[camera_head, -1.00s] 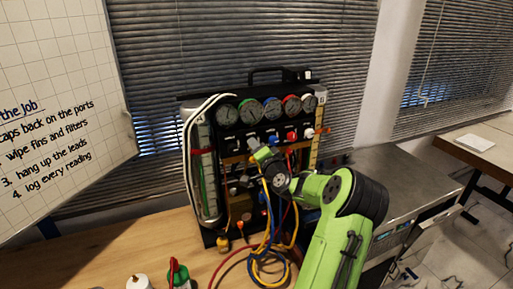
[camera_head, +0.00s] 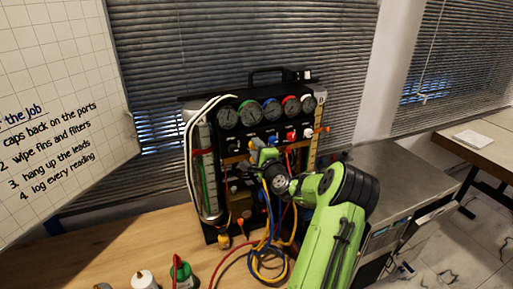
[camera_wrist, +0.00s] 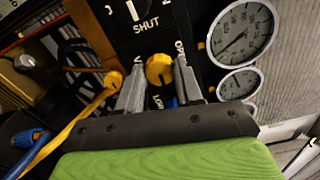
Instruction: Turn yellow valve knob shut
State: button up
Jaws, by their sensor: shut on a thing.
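The yellow valve knob (camera_wrist: 159,69) sits on the black panel in the wrist view, with a pale mark on its face. Lettering around it includes "OPEN" to its right, and "SHUT" shows above it. My gripper (camera_wrist: 160,83) has one finger on each side of the knob and is shut on it. In the head view my gripper (camera_head: 260,155) is at the front of the gauge rig (camera_head: 213,220), below the dials. The knob is hidden there behind my gripper and wrist.
Several round gauges (camera_head: 249,113) line the rig's top. Yellow, blue and red hoses (camera_head: 268,250) hang in front below my wrist. A yellow hose fitting (camera_wrist: 114,79) is close left of my fingers.

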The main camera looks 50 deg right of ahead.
dwell(0.5)
jog(key=o, duration=1)
jog(key=shift+o, duration=0.2)
jog(key=b+v, duration=0.5)
jog(key=v, duration=1)
jog(key=shift+s+a, duration=0.15)
jog(key=shift+s, duration=0.2)
jog(key=shift+f, duration=0.1)
